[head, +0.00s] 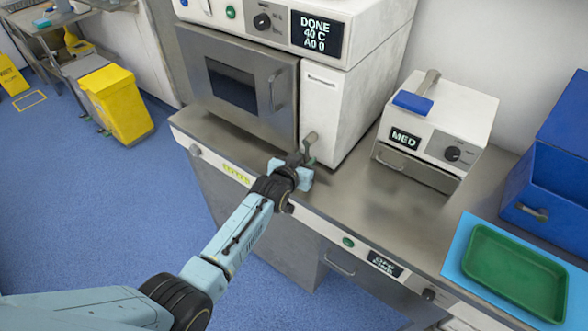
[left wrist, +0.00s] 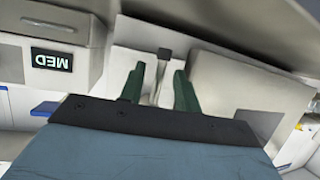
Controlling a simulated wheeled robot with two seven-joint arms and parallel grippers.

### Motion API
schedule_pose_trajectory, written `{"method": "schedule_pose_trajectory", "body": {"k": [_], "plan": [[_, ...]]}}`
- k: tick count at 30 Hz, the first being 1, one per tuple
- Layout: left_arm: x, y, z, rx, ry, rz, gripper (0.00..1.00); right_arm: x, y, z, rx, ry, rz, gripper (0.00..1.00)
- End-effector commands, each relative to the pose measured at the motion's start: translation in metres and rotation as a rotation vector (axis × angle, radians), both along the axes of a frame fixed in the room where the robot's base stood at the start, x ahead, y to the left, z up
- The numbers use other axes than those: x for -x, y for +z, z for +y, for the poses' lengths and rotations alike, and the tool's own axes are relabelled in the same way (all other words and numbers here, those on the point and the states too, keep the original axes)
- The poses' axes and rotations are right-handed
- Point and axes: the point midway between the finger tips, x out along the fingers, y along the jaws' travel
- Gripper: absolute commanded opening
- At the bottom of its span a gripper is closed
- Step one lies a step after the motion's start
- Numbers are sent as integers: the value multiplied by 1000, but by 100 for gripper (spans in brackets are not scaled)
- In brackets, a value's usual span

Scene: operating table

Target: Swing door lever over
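The steel door (head: 237,85) with a dark window is closed on the white machine, whose display reads DONE. A grey lever (head: 310,139) with a rounded end stands near the door's lower right corner, in front of the white side panel. My left gripper (head: 300,160) is at this lever, low over the counter's front part. In the left wrist view, its two green fingers (left wrist: 158,72) are apart, and the lever's dark end (left wrist: 165,55) and pale stem show between them. I cannot tell whether either finger touches it. My right gripper is not in view.
A white MED box (head: 437,130) with a blue-gripped handle on top stands to the right. A green tray (head: 515,274) on a blue mat and a blue bin (head: 555,180) are at far right. The steel counter (head: 365,205) between is bare.

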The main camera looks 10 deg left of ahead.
Motion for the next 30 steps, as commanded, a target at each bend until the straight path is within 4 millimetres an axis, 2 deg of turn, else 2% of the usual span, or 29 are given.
{"method": "schedule_pose_trajectory", "body": {"k": [21,30], "plan": [[101,37,21,0,-1,4,33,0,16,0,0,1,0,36],[119,44,25,-1,0,5,33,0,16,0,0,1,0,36]]}}
